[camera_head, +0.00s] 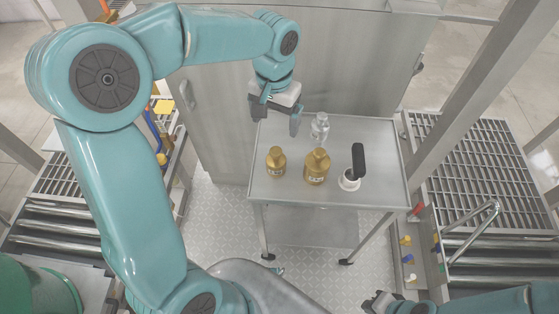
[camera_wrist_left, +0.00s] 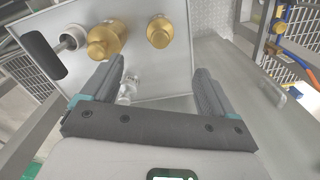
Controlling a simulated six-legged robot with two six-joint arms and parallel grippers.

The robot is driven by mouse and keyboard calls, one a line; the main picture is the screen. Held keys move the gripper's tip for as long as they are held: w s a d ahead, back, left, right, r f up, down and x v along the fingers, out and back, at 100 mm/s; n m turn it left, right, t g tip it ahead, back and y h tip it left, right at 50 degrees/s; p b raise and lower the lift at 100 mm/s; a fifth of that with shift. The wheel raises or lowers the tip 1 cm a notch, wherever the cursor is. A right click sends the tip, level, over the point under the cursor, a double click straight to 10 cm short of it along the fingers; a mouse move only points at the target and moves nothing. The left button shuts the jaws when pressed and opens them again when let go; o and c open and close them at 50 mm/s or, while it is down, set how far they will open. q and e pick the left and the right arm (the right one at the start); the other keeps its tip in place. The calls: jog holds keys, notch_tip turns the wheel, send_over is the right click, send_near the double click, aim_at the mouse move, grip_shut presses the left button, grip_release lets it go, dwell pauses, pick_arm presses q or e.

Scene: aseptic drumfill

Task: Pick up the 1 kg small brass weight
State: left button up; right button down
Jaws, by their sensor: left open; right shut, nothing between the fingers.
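The small brass weight (camera_head: 276,162) stands upright on the left part of the steel cart top. A larger brass weight (camera_head: 317,168) stands to its right. In the left wrist view the small weight (camera_wrist_left: 160,33) and the larger one (camera_wrist_left: 104,41) both lie beyond my fingertips. My left gripper (camera_head: 277,114) is open and empty above the cart's back left corner, behind the small weight and apart from it. It shows at the bottom of the left wrist view (camera_wrist_left: 157,68). My right gripper (camera_head: 379,301) is at the bottom edge of the head view, far from the weights.
A clear or silvery bottle-shaped thing (camera_head: 319,128) stands at the back of the cart top (camera_head: 385,190). A white round thing with a black handle (camera_head: 357,160) stands right of the weights. A steel cabinet (camera_head: 340,75) is behind; roller conveyors (camera_head: 480,165) flank the cart.

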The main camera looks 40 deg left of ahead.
aim_at(276, 160)
pick_arm(q)
jog(key=f, duration=1)
jog(key=shift+a+f+b, duration=0.2)
jog(key=shift+f+b, duration=0.2)
jog(key=f, duration=0.5)
jog(key=shift+d+f, duration=0.2)
jog(key=shift+f, duration=0.1)
jog(key=shift+s+r, duration=0.1)
grip_shut()
